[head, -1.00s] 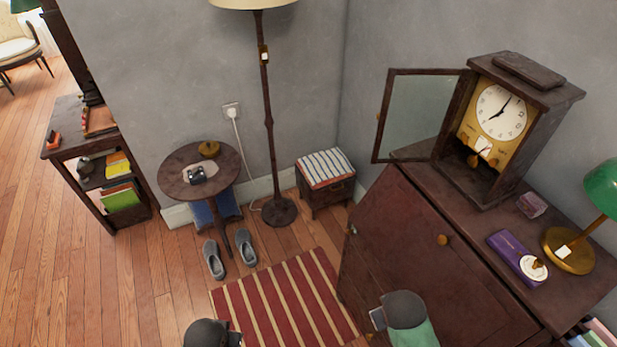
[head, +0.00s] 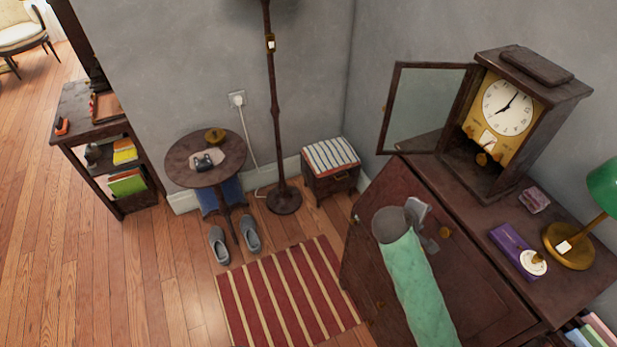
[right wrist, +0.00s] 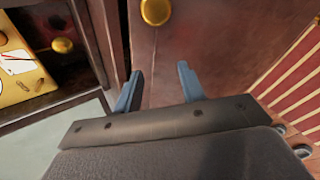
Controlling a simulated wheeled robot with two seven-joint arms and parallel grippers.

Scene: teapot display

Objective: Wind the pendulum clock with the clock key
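The pendulum clock (head: 492,170) stands upright on the dark cabinet. Its glass door (head: 426,110) is swung open to the left. A white dial (head: 507,107) and a gold panel with a pendulum bob (head: 481,159) show inside; the bob also shows in the right wrist view (right wrist: 62,45). I cannot pick out the clock key in either view. My right gripper (head: 430,224) is in front of the cabinet's slanted front, below and left of the clock. In the right wrist view its fingers (right wrist: 160,76) are apart with nothing between them. My left gripper is out of view.
The cabinet's top (head: 440,180) also holds a purple box (head: 509,241), a small pinkish box (head: 534,200) and a green lamp (head: 571,246). A brass knob (right wrist: 155,10) is near my right fingers. A round table (head: 182,175) and striped stool (head: 330,155) stand left.

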